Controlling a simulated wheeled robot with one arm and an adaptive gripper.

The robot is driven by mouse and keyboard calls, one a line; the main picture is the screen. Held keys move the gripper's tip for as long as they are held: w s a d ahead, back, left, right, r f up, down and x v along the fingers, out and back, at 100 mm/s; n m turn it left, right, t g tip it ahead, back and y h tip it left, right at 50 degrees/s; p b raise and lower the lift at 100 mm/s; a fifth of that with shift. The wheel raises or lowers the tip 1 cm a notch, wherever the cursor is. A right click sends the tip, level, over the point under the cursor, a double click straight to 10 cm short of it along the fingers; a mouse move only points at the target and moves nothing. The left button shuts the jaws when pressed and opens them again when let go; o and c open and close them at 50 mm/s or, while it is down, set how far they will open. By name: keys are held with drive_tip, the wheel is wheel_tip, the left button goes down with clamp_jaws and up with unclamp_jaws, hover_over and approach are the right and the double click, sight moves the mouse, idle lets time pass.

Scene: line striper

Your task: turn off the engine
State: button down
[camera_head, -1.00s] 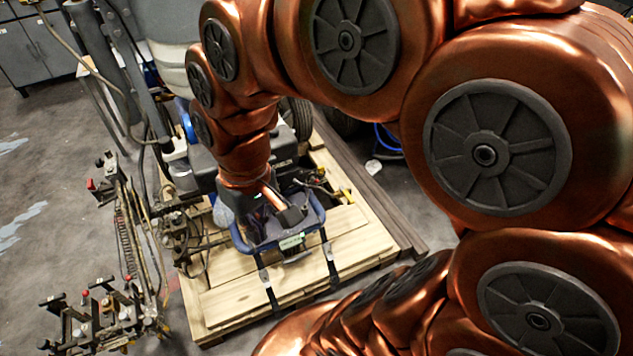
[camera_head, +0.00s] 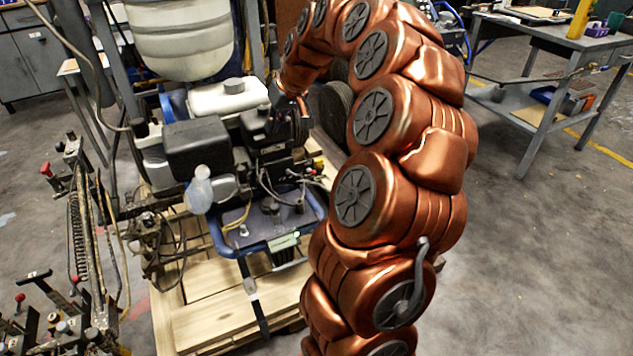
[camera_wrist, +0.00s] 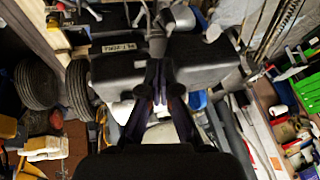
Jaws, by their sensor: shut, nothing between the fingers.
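The engine (camera_head: 197,148), with dark grey boxy covers, sits on the line striper's blue frame (camera_head: 275,240) in the head view. I cannot tell whether the tips touch anything. In the head view my gripper is mostly hidden by my arm, near the engine's right rear. I cannot make out an engine switch.
The striper stands on a wooden pallet (camera_head: 235,310). A white tank (camera_head: 228,97) and a larger white container (camera_head: 180,40) are behind the engine. Levers and hoses (camera_head: 85,240) crowd the left. A workbench (camera_head: 545,50) stands at the back right, with open floor before it.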

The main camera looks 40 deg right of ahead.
drive_tip(key=s+d+f+m+h+b, duration=0.1)
drive_tip(key=d+f+b, duration=0.2)
drive_tip(key=d, duration=0.6)
drive_tip(key=d+f+m+t+h+b, duration=0.1)
drive_tip(key=d+f+b, duration=0.2)
drive_tip(key=d+f, duration=0.5)
drive_tip(key=shift+s+d+m+b, duration=0.3)
drive_tip(key=shift+s+d+b, duration=0.05)
drive_tip(key=shift+d, duration=0.3)
drive_tip(key=shift+f, duration=0.25)
drive_tip(key=b, duration=0.4)
hover_over(311, 170)
drive_tip(key=s, duration=0.2)
wheel_tip(311, 170, down, 8)
drive_tip(key=f, duration=0.1)
drive_tip(key=f+b, duration=0.1)
drive_tip(key=f, duration=0.2)
drive_tip(key=shift+s+a+b, duration=0.1)
drive_tip(key=shift+s+b, duration=0.2)
drive_tip(key=shift+a, duration=0.1)
